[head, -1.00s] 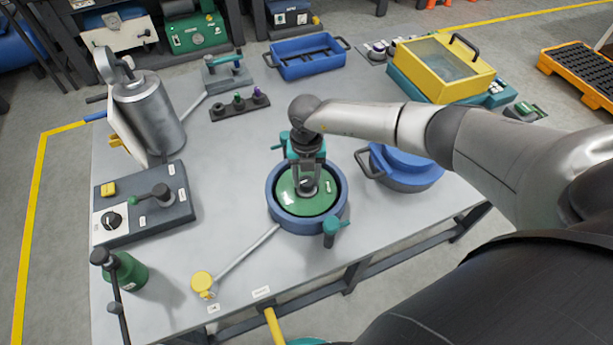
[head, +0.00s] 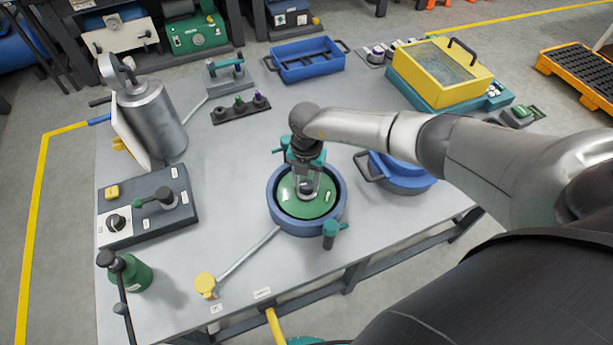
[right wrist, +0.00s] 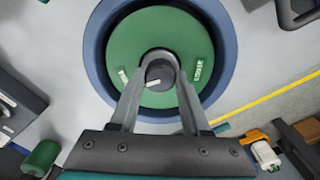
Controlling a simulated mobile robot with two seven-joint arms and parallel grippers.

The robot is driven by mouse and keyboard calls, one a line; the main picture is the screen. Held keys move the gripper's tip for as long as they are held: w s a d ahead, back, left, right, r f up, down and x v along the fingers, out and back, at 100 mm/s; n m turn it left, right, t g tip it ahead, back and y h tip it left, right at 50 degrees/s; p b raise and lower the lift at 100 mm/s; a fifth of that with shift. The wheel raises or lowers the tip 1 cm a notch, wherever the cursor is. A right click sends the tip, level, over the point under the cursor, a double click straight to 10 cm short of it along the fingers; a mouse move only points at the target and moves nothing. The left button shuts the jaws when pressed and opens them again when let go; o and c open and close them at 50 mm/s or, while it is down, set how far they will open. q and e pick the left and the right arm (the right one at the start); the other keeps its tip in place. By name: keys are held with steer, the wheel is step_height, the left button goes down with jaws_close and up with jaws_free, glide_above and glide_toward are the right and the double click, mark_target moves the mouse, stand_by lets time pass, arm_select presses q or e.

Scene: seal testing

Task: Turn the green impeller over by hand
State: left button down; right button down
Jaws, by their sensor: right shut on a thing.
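The green impeller (head: 297,207) is a flat disc with white labels and a dark central hub (right wrist: 160,72). It sits inside a round blue housing (head: 290,226) near the middle of the grey table. My right gripper (head: 306,186) points down from above and is shut on the hub. In the right wrist view the two fingers flank the hub, with the green disc (right wrist: 160,24) around it. Part of the disc is hidden by the fingers and wrist. My left gripper is not in view.
Teal clamps, one at the front (head: 331,232), stand at the housing rim. A lidded blue pot (head: 400,180) stands close on the right, under my right arm. A yellow-ended lever (head: 206,283) extends front left. A control box (head: 150,206) is left. Table between is clear.

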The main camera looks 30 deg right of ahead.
steer(key=m+p, duration=0.3)
steer(key=m, duration=0.4)
steer(key=shift+s+a+r, duration=0.1)
steer(key=m+p, duration=0.2)
steer(key=m, duration=0.1)
steer(key=shift+m, duration=1)
steer(key=shift+c, duration=1.6)
jaws_free()
